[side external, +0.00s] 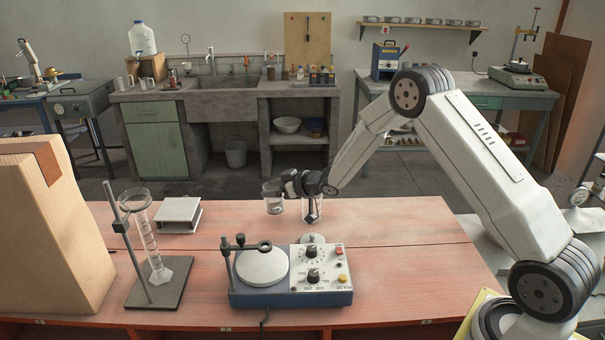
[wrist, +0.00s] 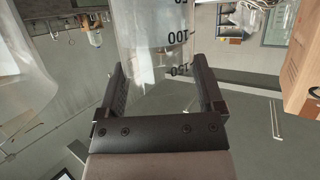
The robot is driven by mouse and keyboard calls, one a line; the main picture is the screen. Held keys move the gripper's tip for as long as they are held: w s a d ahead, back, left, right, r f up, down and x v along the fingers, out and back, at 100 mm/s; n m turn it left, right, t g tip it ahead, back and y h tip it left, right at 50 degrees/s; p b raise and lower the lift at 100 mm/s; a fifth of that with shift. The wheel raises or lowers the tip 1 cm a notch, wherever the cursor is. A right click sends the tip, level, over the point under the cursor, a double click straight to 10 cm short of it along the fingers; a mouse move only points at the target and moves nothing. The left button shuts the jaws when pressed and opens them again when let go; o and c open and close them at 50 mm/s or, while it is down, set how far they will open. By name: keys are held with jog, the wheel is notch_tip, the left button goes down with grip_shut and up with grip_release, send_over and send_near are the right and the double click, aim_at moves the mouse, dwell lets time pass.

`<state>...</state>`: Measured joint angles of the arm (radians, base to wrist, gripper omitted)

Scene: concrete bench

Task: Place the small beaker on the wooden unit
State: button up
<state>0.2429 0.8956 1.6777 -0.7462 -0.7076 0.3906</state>
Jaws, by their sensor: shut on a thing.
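My gripper (side external: 312,204) is over the far part of the red-brown bench, its dark fingers shut on a clear glass beaker (side external: 319,212). In the wrist view the beaker (wrist: 150,40) stands between the fingers (wrist: 165,90), with black marks 100 and 150 on its wall. A second clear glass beaker (side external: 272,205) is just left of the gripper. I cannot tell whether the held beaker touches the bench. A tall pale wooden unit (side external: 55,250) with a darker corner patch stands at the bench's left end, well away from the gripper.
A stirrer with knobs (side external: 320,285) and a round white plate is at the front middle. A measuring cylinder (side external: 150,235) leans by a stand (side external: 130,250) beside the wooden unit. A small white platform (side external: 178,213) lies behind it. The bench's right part is clear.

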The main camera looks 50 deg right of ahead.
jog(key=shift+f, duration=1.45)
jog(key=shift+f, duration=0.15)
jog(key=o, duration=1.1)
jog(key=shift+o, duration=0.2)
jog(key=shift+s+r, duration=0.2)
jog(key=shift+r, duration=0.05)
jog(key=v, duration=1.1)
jog(key=shift+s, duration=0.3)
